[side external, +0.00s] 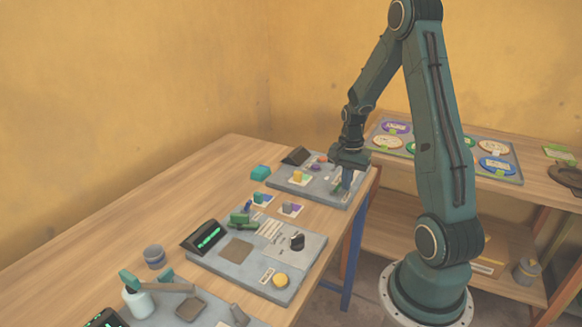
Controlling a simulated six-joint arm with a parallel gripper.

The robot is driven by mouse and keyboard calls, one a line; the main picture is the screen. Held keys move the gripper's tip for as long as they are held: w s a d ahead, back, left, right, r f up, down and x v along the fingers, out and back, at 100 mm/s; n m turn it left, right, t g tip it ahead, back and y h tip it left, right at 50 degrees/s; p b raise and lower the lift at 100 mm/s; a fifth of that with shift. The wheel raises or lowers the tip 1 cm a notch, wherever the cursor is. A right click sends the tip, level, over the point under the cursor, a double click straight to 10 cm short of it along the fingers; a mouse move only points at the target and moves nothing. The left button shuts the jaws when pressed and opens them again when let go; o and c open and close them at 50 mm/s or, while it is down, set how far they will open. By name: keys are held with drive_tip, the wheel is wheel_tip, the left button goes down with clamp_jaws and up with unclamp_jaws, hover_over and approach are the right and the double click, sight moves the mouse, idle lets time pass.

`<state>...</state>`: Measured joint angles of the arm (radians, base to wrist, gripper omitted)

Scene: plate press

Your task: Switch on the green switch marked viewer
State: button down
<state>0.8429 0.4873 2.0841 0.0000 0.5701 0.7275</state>
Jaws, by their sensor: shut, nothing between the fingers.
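My gripper (347,184) points down, shut and empty, low over the right end of the rear grey panel (322,195). A small green part (337,188) shows on that panel right beside my fingertips. It may be the green switch, but its marking is too small to read, and my gripper partly covers this area. I cannot tell whether the fingertips touch it or which way it is set.
The middle grey panel (212,268) carries a lit green display (207,237), a black knob (297,241) and a yellow button (281,280). A tray (508,160) of round plates lies behind my arm.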

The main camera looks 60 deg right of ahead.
sight(341, 184)
drive_tip(key=shift+w, duration=1.35)
idle(0.6)
drive_tip(key=shift+r, duration=0.15)
drive_tip(key=shift+s+r, duration=0.2)
drive_tip(key=shift+r, duration=0.9)
drive_tip(key=shift+s+r, duration=0.2)
drive_tip(key=shift+r, duration=0.9)
drive_tip(key=shift+s+r, duration=0.2)
drive_tip(key=shift+r, duration=0.9)
drive_tip(key=shift+r, duration=0.1)
drive_tip(key=shift+w+a+r, duration=0.1)
drive_tip(key=shift+a+r, duration=0.05)
drive_tip(key=shift+a, duration=0.05)
drive_tip(key=w+a+r+n+t, duration=0.1)
drive_tip(key=a+r+n, duration=0.4)
drive_tip(key=a+r, duration=0.3)
drive_tip(key=s+a+r+n+t, duration=0.2)
drive_tip(key=s+a+n, duration=0.3)
drive_tip(key=a, duration=0.5)
drive_tip(key=s+a+r+n+t, duration=0.2)
drive_tip(key=s+a+r+n, duration=0.2)
drive_tip(key=s+a+n, duration=0.2)
drive_tip(key=a+n, duration=0.2)
drive_tip(key=a, duration=0.2)
drive_tip(key=shift+a+r+t, duration=0.3)
drive_tip(key=shift+a+r, duration=0.1)
